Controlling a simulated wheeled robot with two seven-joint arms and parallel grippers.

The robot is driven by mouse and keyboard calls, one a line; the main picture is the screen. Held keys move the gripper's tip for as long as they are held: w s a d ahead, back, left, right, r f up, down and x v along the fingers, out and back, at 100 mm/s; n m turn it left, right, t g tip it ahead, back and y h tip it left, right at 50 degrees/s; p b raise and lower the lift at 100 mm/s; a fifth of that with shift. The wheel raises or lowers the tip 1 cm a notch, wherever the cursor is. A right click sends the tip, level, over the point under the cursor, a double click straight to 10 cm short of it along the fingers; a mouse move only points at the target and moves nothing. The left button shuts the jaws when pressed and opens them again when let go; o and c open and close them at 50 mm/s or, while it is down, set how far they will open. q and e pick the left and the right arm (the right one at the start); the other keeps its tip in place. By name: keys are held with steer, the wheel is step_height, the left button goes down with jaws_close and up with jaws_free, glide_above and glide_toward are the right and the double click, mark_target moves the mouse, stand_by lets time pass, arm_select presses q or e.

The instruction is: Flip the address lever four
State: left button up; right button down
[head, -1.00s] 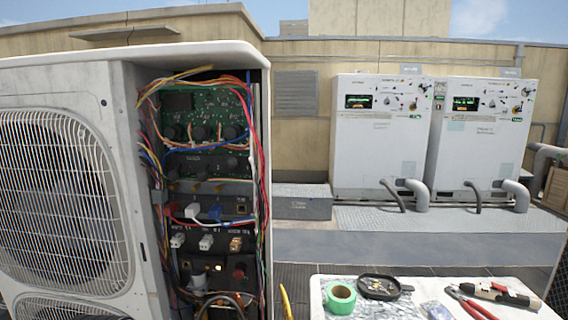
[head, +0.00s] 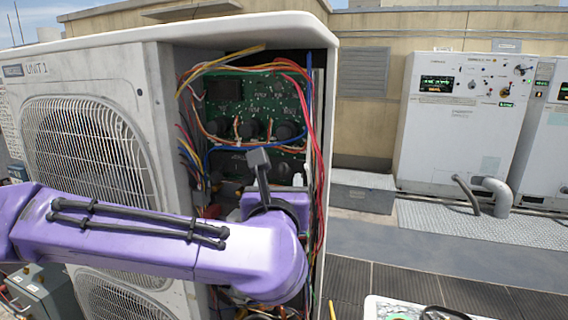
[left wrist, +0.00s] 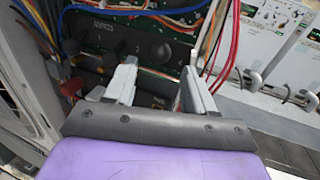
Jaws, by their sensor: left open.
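The opened condenser cabinet (head: 165,75) shows a green circuit board (head: 250,105) above a dark panel (head: 230,162). In the left wrist view this dark panel (left wrist: 112,38) carries small white lettering, too blurred to read surely, and a dark round part (left wrist: 160,50). I cannot clearly make out lever four; the levers are small, dark or behind my gripper. Nothing shows between the fingers. In the head view my purple arm covers the lower cabinet. My right gripper is not in view.
Red and blue wires (head: 314,130) hang along the cabinet's right edge, close to my left gripper. More coloured wires (head: 188,145) run down its left side. A white control unit (head: 455,120) stands at the back right. A table edge (head: 420,309) shows at the bottom.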

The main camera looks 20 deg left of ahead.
mark_target(282, 169)
arm_select(q)
steer(key=p+x, duration=0.2)
steer(key=x, duration=0.4)
steer(key=shift+w, duration=0.3)
steer(key=shift+w+a+f, duration=0.1)
steer(key=shift+w, duration=0.15)
steer(key=shift+c, duration=0.4)
steer(key=c, duration=0.9)
steer(key=shift+r+g+p, duration=0.5)
steer(key=shift+p, duration=0.2)
steer(key=shift+c, duration=0.2)
steer(key=shift+f+m, duration=0.1)
steer(key=shift+m, duration=0.2)
